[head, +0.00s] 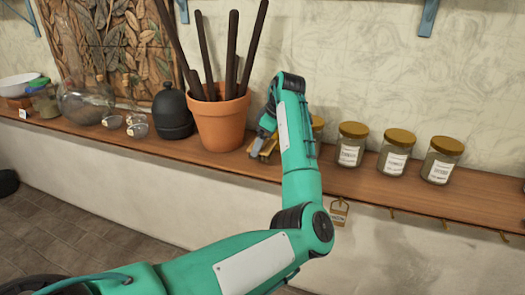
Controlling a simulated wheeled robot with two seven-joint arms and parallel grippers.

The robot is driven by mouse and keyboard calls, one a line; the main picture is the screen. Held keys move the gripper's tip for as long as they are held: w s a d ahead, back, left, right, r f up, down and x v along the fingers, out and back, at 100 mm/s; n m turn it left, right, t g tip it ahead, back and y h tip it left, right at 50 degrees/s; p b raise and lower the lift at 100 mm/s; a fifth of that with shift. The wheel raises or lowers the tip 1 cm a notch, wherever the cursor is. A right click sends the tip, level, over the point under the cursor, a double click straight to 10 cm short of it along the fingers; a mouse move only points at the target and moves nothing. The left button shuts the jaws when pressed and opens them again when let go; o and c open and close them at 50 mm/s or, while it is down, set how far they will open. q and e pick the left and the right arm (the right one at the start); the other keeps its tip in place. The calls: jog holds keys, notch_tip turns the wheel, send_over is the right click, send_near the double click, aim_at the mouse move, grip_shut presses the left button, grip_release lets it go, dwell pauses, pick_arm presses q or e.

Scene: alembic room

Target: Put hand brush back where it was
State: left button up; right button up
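My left arm reaches up from the bottom left to the wooden shelf (385,189). Its gripper (261,140) points down at the shelf, just right of the terracotta pot. A small yellow-brown object (265,152), possibly the hand brush, lies at shelf level under the fingertips. It is partly hidden by my gripper and arm, so I cannot tell for sure what it is. I cannot tell whether the fingers are shut on it or only beside it. My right gripper is not in view.
A terracotta pot (221,122) with several dark rods stands left of my gripper, next to a black bottle (173,115). Labelled jars (352,146) stand to the right. Glass vessels (86,106) and a white bowl (18,84) stand at the left. A tag (339,212) hangs from the front edge.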

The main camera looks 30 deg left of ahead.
aim_at(266, 145)
pick_arm(q)
notch_tip(266, 145, down, 4)
jog(key=shift+r, duration=0.2)
jog(key=shift+f, duration=0.1)
jog(key=o, duration=0.9)
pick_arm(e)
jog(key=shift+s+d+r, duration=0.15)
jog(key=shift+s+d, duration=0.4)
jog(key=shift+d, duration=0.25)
